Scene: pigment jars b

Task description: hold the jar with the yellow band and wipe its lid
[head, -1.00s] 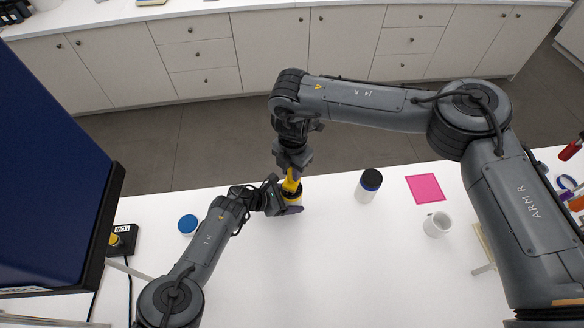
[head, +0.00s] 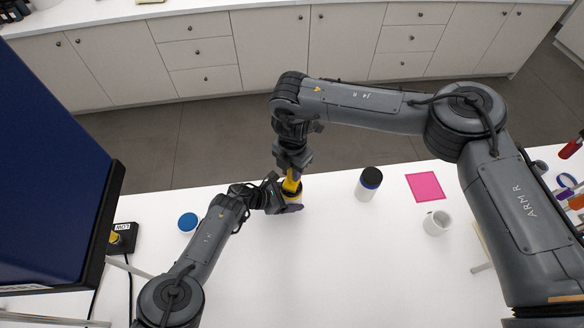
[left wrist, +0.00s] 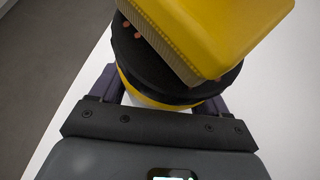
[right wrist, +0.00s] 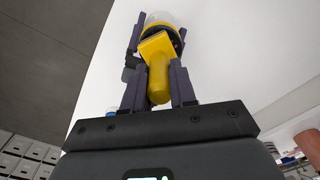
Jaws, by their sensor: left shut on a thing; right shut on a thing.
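The jar with the yellow band (left wrist: 150,92) is upright on the white table, between the purple-grey fingers of my left gripper (head: 291,205), which is shut on it. Its black lid (left wrist: 132,58) shows a few reddish specks near the left edge in the left wrist view. My right gripper (head: 291,176) is shut on the handle of a yellow brush (right wrist: 158,78), above the jar. The brush head (left wrist: 215,30) lies over the lid, its tan bristles at or on the lid's top, and hides much of it.
A jar with a dark blue band and black lid (head: 369,184) stands to the right, near a pink square mat (head: 425,187) and a white mug (head: 437,223). A dark blue panel (head: 50,170) fills the left side.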

